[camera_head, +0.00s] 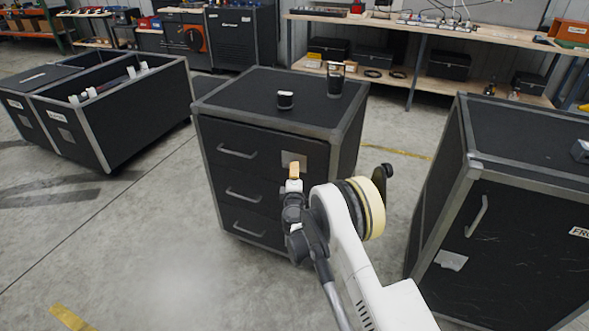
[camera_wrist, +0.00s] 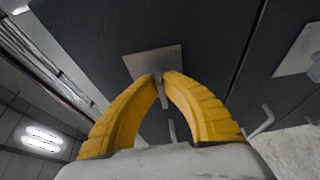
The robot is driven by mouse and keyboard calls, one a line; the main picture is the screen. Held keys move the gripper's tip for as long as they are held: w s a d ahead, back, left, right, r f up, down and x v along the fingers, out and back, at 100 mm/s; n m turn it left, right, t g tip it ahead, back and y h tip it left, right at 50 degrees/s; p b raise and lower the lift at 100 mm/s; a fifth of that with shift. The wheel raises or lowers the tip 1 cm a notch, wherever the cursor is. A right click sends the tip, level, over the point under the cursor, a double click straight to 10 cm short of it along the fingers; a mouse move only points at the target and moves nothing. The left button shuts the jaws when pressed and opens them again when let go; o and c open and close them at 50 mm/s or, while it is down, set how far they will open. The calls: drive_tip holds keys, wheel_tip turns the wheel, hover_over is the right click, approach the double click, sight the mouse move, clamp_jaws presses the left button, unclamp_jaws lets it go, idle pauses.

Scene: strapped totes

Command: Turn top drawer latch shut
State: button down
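The black drawer cabinet (camera_head: 340,150) has several drawers with grey bar handles. The top drawer (camera_head: 235,140) looks flush with the cabinet front. A square metal latch plate (camera_head: 290,156) sits at the right of the top drawer; it also shows in the wrist view (camera_wrist: 146,62). My gripper (camera_head: 294,171) is in front of this plate. In the wrist view its yellow fingertips (camera_wrist: 162,78) are close together with the narrow grey latch tab (camera_wrist: 161,93) between them. The fingers partly hide the latch, and its exact turn is hard to tell.
A black cup (camera_head: 335,79) and a small dark jar (camera_head: 285,99) stand on the cabinet top. Another black cabinet (camera_head: 515,225) stands close on the right. Open black totes (camera_head: 125,115) are on the left. The floor at front left is clear.

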idle(0.4)
drive_tip(key=c, duration=1.6)
unclamp_jaws()
drive_tip(key=s, duration=0.7)
drive_tip(key=shift+s+d, duration=0.15)
drive_tip(key=shift+s, duration=0.1)
